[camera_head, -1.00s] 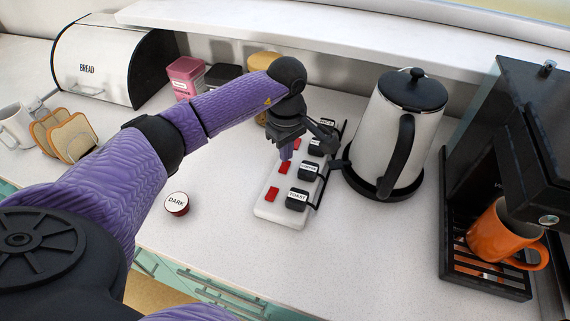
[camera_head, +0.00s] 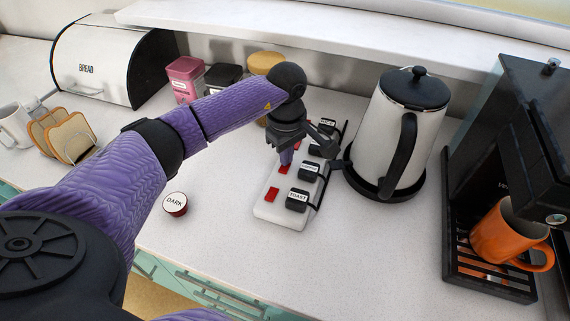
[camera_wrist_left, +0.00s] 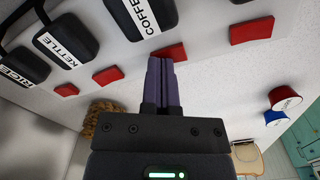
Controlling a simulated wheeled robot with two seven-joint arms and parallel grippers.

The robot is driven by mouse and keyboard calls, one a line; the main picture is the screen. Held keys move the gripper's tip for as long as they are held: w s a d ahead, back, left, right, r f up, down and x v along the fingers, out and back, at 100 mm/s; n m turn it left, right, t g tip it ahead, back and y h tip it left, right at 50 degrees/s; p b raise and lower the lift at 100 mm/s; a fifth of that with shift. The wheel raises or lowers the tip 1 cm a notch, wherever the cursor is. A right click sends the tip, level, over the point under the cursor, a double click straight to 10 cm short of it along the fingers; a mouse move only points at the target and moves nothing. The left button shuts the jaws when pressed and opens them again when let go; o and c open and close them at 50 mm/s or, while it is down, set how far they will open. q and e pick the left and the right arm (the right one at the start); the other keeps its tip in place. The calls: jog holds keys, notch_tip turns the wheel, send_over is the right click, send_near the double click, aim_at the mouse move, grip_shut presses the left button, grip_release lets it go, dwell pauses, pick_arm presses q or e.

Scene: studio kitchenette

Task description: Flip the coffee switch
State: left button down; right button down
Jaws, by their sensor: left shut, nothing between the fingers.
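A white power strip (camera_head: 280,215) lies on the counter with a row of red rocker switches and black labelled plugs. The COFFEE plug (camera_head: 309,171) is second from the near end; its label (camera_wrist_left: 147,14) reads COFFEE in the left wrist view. The red switch beside it (camera_head: 284,170) also shows in the left wrist view (camera_wrist_left: 176,52), partly hidden by my fingers. My left gripper (camera_head: 286,158) is shut and empty, pointing down, its tips right at this switch. I cannot tell whether they touch it. My right gripper is not in view.
The TOAST plug (camera_head: 298,199) and its red switch (camera_head: 272,194) are at the near end. A kettle (camera_head: 400,130) stands close right of the strip. A coffee machine (camera_head: 520,140) with an orange mug (camera_head: 500,235) is far right.

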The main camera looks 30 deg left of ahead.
pick_arm(q)
jog(key=shift+r+p, duration=2.55)
jog(key=shift+r, duration=1)
jog(key=shift+f, duration=0.1)
